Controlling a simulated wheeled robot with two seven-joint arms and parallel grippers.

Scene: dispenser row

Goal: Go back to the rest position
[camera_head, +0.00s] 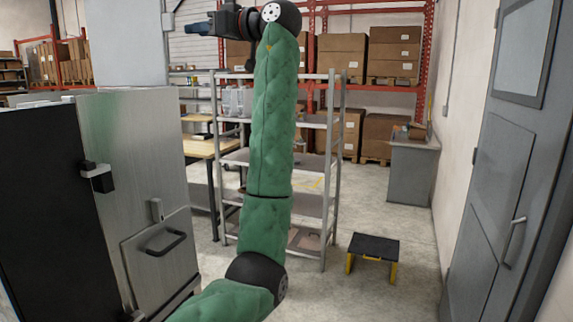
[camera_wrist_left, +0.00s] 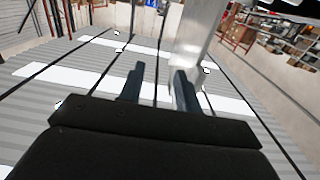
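My left arm, in a green padded sleeve, rises through the middle of the head view. My left gripper (camera_head: 198,28) is high up at its top end, pointing left, well above the shelf rack. In the left wrist view the two dark fingers (camera_wrist_left: 159,70) stand apart with a clear gap and nothing held between them. Behind them are the corrugated ceiling and a pale upright column. My right gripper is in neither view.
A metal cabinet (camera_head: 145,140) with a handled door stands close at left. A grey shelf rack (camera_head: 318,195) is behind my arm. A black-topped step stool (camera_head: 374,247) is on the floor. A grey door (camera_head: 515,165) is at right. Floor between stool and door is clear.

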